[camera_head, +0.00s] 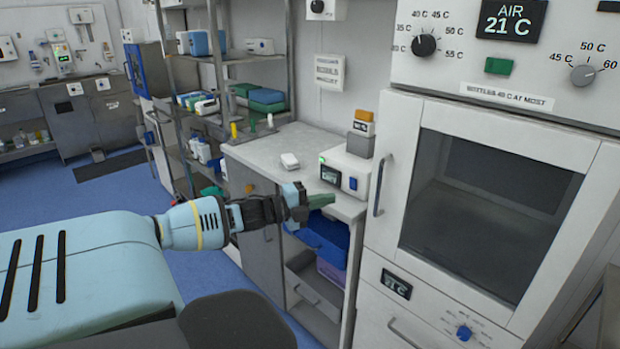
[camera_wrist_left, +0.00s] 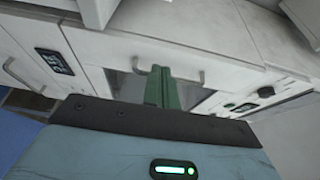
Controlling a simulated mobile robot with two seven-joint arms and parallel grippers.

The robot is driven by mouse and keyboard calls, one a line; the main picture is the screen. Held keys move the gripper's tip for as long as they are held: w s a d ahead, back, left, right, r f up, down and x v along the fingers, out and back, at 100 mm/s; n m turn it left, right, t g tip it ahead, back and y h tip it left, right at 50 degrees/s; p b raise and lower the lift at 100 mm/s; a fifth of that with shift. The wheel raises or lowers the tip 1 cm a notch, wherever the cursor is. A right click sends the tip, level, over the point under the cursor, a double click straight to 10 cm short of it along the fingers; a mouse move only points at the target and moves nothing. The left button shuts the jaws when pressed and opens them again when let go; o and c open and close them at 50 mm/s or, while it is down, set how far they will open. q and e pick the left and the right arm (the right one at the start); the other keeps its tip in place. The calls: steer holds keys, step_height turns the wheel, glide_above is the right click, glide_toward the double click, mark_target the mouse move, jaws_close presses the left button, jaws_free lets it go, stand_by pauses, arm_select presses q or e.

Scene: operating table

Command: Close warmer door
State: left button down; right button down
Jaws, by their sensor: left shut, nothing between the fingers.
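The warmer is the tall white cabinet at the right of the head view. Its door (camera_head: 495,115) has a white frame, a large dark window (camera_head: 485,195) and an upright grey handle (camera_head: 381,185) on its left side. The door looks flush or nearly flush with the cabinet; I cannot tell whether a small gap remains. My left gripper (camera_head: 320,201) is left of the door handle, in front of the counter and apart from the door. Its green fingers are shut and empty. They also show in the left wrist view (camera_wrist_left: 160,87), before white cabinet fronts. My right gripper is out of view.
A counter (camera_head: 265,150) with a small white device (camera_head: 345,172) stands left of the warmer. Below it are a blue bin (camera_head: 325,240) and an open grey drawer (camera_head: 315,290). A stocked shelf rack (camera_head: 225,60) is behind. Blue floor (camera_head: 45,200) is clear at the left.

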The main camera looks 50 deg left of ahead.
arm_select(q)
steer(key=shift+s+a+p, duration=0.35)
steer(key=shift+s+a, duration=0.7)
steer(key=shift+s, duration=0.15)
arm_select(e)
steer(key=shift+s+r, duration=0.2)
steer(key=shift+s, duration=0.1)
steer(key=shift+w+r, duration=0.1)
